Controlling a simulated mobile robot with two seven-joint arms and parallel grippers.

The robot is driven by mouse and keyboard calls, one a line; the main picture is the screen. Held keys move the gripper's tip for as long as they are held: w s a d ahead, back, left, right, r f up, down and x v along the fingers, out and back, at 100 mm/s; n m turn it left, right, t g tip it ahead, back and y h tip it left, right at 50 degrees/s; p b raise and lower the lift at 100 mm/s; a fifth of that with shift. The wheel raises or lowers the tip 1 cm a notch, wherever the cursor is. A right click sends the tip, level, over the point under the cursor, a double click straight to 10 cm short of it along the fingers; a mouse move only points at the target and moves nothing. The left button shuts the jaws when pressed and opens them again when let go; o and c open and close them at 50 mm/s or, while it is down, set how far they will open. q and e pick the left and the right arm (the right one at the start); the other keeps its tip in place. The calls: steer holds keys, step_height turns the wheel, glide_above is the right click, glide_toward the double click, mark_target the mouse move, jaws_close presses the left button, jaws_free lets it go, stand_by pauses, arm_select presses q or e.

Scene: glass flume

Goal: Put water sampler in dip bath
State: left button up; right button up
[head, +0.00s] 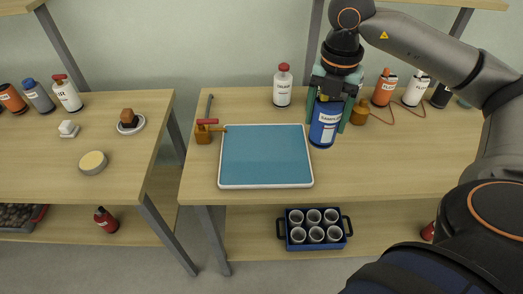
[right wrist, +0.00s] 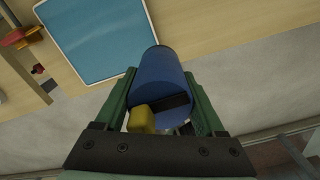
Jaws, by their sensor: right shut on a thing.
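The water sampler (head: 324,124) is a blue bottle with a white label, upright on or just above the right-hand table. My right gripper (head: 329,103) points down from above, with its green fingers shut on the sampler's upper part. In the right wrist view the sampler (right wrist: 161,82) sits between the fingers, with a yellow part near its top. The dip bath (head: 219,181) appears to be the teal rectangle with a white rim, just left of the sampler; it also shows in the right wrist view (right wrist: 90,84). I cannot tell whether the sampler touches the table. My left gripper is out of view.
A brown-orange valve-like piece (head: 204,134) stands left of the bath. A white bottle with a red cap (head: 283,88) is behind it. An amber bottle (head: 360,113) and an orange bottle (head: 384,90) stand right of the sampler. A blue crate of cups (head: 289,238) is below.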

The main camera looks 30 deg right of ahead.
steer(key=shift+w, duration=0.2)
steer(key=shift+m, duration=0.3)
steer(key=w+a+f+p, duration=0.1)
steer(key=w+a+f, duration=0.1)
steer(key=w+f, duration=0.2)
steer(key=w+a+f+p, duration=0.1)
steer(key=w+a+f, duration=0.1)
steer(key=w+f, duration=0.1)
steer(key=w+a+f+p, duration=0.1)
steer(key=w+a+f, duration=0.1)
steer(key=w+f, duration=0.2)
steer(key=shift+w+a+f, duration=0.35)
steer(key=shift+a+f, duration=0.05)
steer(key=shift+f, duration=0.5)
steer(key=shift+f, duration=0.2)
steer(key=o, duration=1.5)
